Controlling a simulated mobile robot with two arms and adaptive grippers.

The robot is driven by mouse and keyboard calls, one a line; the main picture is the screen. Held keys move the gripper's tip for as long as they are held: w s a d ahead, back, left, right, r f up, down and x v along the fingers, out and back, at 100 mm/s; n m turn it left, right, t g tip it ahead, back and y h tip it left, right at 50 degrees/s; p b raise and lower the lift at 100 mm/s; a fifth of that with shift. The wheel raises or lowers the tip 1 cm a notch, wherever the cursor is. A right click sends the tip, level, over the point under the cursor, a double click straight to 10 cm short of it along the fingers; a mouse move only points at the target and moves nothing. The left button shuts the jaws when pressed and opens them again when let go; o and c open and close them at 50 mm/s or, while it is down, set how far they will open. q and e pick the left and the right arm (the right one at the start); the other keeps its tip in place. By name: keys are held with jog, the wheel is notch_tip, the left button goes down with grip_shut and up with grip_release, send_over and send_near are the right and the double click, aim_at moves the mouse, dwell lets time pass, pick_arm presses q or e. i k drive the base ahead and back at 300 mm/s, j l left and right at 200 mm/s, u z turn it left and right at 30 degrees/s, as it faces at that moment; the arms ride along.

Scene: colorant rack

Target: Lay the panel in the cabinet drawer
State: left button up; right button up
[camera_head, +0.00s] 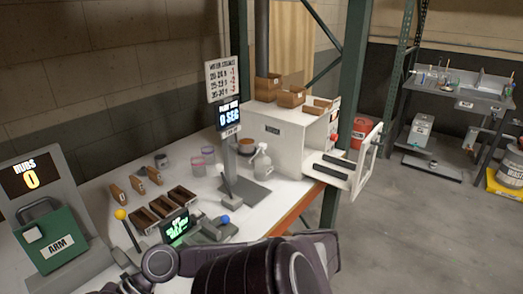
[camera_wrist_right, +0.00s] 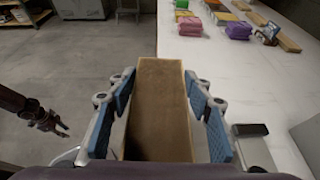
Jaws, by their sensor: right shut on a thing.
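In the head view the white cabinet (camera_head: 283,133) stands at the far right end of the white table. Its drawer (camera_head: 347,185) is pulled out to the right, past the table edge, with dark strips inside and an upright white front frame. In the right wrist view my right gripper (camera_wrist_right: 160,115) is shut on a flat brown panel (camera_wrist_right: 160,95), one blue pad along each long side. A dark gripper (camera_wrist_right: 48,122), seemingly my left, is small at the left of that view. In the head view my dark arm crosses the bottom, and neither gripper is clearly seen.
Brown boxes (camera_head: 291,97) sit on the cabinet. A spray bottle (camera_head: 262,163), a display stand (camera_head: 240,190) and brown trays (camera_head: 165,210) stand on the table. A green post (camera_head: 347,95) rises behind the drawer. Open floor (camera_head: 420,230) lies to the right.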

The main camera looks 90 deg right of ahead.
aim_at(335, 165)
jog(key=k+z, duration=0.15)
jog(key=z, duration=2.75)
jog(key=i+l+z, duration=0.1)
jog(key=z, duration=0.9)
jog(key=i+z, duration=0.15)
jog(key=z, duration=0.3)
jog(key=i+l+u, duration=0.1)
jog(key=i, duration=1.4)
jog(key=i+u, duration=0.25)
jog(key=i, duration=0.5)
jog(key=i+l+u, duration=0.25)
jog(key=i, duration=0.45)
jog(key=i+u, duration=0.1)
jog(key=u, duration=0.35)
jog(key=i+u, duration=0.1)
jog(key=u, duration=0.35)
jog(key=i+u, duration=0.1)
jog(key=u, duration=2.75)
